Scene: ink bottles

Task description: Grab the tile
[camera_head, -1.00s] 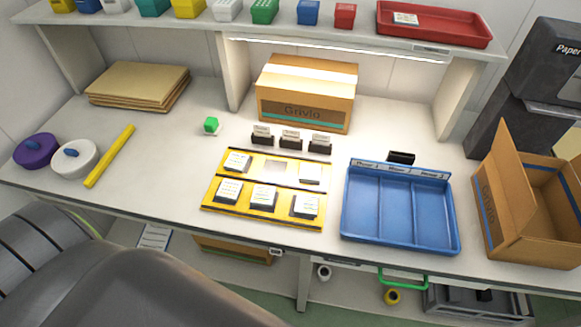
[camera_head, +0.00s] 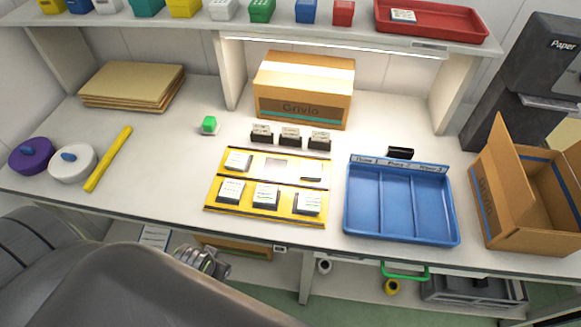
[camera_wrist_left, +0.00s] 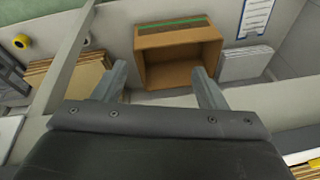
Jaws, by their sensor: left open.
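Several small tiles with white printed labels sit on a yellow board (camera_head: 222,208) in the middle of the table. The front row holds a left tile (camera_head: 230,189), a middle tile (camera_head: 265,195) and a right tile (camera_head: 309,203). The back row has a tile (camera_head: 238,160) at the left and a pale, glare-washed spot at the right. My left gripper (camera_wrist_left: 162,90) is open and empty in the left wrist view, facing the shelf below the table. In the head view, part of my left arm is at the lower left, apart from the board. My right gripper is not in view.
A blue three-compartment tray (camera_head: 348,205) stands right of the board. Several small card holders (camera_head: 290,137) stand behind it, before a closed carton (camera_head: 303,90). An open carton (camera_head: 500,215) is at the far right. A yellow bar (camera_head: 108,159) and round lidded pots (camera_head: 72,163) are left.

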